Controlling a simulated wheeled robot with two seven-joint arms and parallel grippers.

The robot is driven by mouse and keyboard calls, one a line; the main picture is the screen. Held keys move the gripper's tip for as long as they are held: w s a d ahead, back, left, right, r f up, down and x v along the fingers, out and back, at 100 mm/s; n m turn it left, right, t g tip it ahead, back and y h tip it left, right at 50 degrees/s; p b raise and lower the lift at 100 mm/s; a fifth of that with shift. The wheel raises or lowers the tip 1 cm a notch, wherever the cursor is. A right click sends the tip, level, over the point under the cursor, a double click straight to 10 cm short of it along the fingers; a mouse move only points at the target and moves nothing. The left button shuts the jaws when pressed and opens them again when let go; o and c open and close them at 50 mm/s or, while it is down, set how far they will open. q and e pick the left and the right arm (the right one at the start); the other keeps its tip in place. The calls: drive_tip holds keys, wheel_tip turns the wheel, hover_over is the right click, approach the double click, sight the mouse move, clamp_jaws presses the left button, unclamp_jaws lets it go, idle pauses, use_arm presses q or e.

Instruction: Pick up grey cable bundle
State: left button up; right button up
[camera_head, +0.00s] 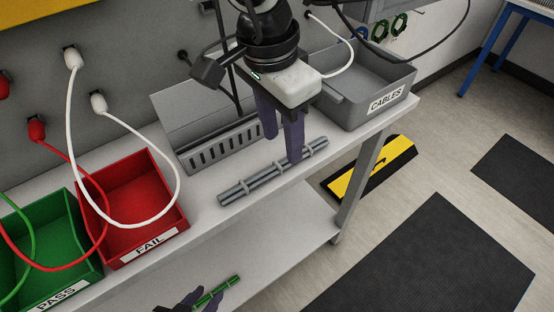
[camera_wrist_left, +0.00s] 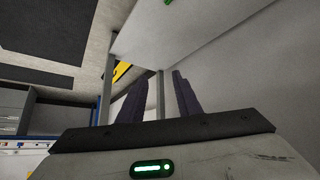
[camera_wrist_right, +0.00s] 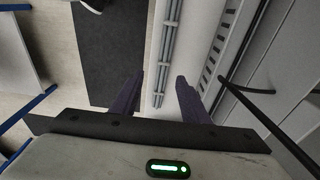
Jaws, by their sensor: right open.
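The grey cable bundle (camera_head: 258,184), long rods tied with several bands, lies on the white table near its front edge. My right gripper (camera_head: 282,148) is open and points down over the bundle's right part. One finger overlaps the bundle in the head view; contact cannot be told. My left gripper (camera_head: 190,301) is low at the bottom edge of the head view. Its fingers (camera_wrist_left: 156,95) are apart and empty in the left wrist view.
A green cable bundle (camera_head: 217,293) shows just beyond my left gripper. A red FAIL bin (camera_head: 150,247) and green PASS bin (camera_head: 60,292) stand left. A slotted grey bin (camera_head: 225,147) is behind the bundle; a grey CABLES bin (camera_head: 385,104) is right. A lower shelf (camera_head: 270,232) is below.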

sight(277, 163)
drive_tip(key=shift+f, duration=0.35)
drive_tip(key=f, duration=0.2)
drive_tip(key=a+f+p, duration=0.1)
drive_tip(key=f, duration=0.1)
drive_tip(key=shift+f, duration=0.15)
drive_tip(key=shift+w+d+f, duration=0.1)
drive_tip(key=shift+d+f, duration=0.05)
drive_tip(key=shift+f, duration=0.25)
use_arm(q)
drive_tip(key=shift+w+r, duration=0.7)
drive_tip(key=shift+r, duration=0.1)
drive_tip(key=shift+a, duration=0.1)
use_arm(e)
clamp_jaws()
use_arm(q)
drive_tip(key=shift+s+f, duration=0.2)
drive_tip(key=shift+s, duration=0.1)
